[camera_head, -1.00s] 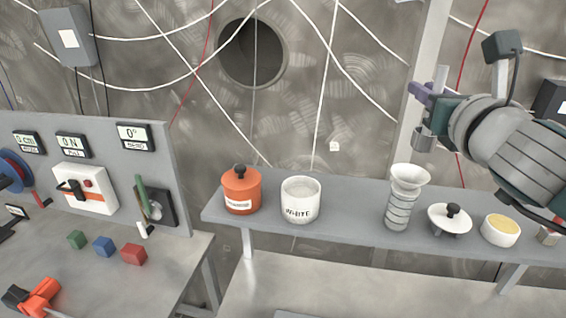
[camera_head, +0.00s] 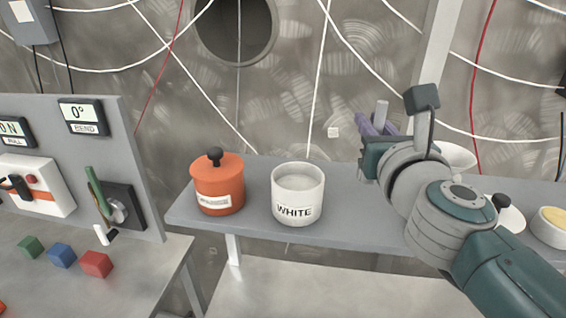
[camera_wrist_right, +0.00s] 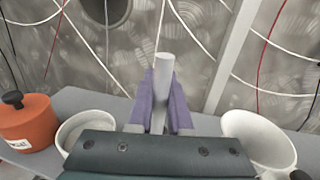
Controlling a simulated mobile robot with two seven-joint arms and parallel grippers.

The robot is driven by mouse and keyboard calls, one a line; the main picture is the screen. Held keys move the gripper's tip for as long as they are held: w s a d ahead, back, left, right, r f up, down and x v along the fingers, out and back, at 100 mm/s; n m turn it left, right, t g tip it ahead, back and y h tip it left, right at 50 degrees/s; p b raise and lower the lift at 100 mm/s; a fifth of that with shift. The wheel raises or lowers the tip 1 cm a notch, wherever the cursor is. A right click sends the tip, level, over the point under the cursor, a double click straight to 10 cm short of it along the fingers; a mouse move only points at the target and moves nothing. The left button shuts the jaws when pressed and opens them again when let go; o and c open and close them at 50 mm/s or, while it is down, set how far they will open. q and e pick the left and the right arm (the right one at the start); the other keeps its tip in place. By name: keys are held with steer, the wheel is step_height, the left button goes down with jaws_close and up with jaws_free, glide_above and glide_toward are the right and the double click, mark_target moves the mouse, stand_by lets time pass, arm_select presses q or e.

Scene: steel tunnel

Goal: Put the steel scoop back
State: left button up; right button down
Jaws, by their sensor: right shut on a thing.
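My right gripper (camera_head: 372,128) is shut, its purple fingers around the steel scoop's upright pale grey handle (camera_head: 381,113). The handle also stands between the fingers in the right wrist view (camera_wrist_right: 163,75). The scoop's lower end is hidden behind the gripper. The gripper is above the shelf (camera_head: 345,228), to the right of the open white pot marked WHITE (camera_head: 298,210). The pot's pale contents show at its top. My left gripper is not in view.
An orange lidded jar (camera_head: 218,188) stands left of the pot. A white funnel-topped vessel (camera_head: 456,155), a white lid (camera_head: 510,217) and a bowl of yellow stuff (camera_head: 550,230) are to the right, partly behind my arm. An instrument panel (camera_head: 120,150) and coloured blocks (camera_head: 62,255) are at left.

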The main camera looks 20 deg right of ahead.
arm_select(q)
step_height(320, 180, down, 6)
steer(key=b, duration=0.4)
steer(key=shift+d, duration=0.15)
arm_select(e)
step_height(320, 180, down, 8)
steer(key=shift+f, duration=0.15)
arm_select(q)
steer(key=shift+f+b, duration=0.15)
steer(key=shift+b, duration=0.2)
arm_select(e)
steer(key=shift+f, duration=0.1)
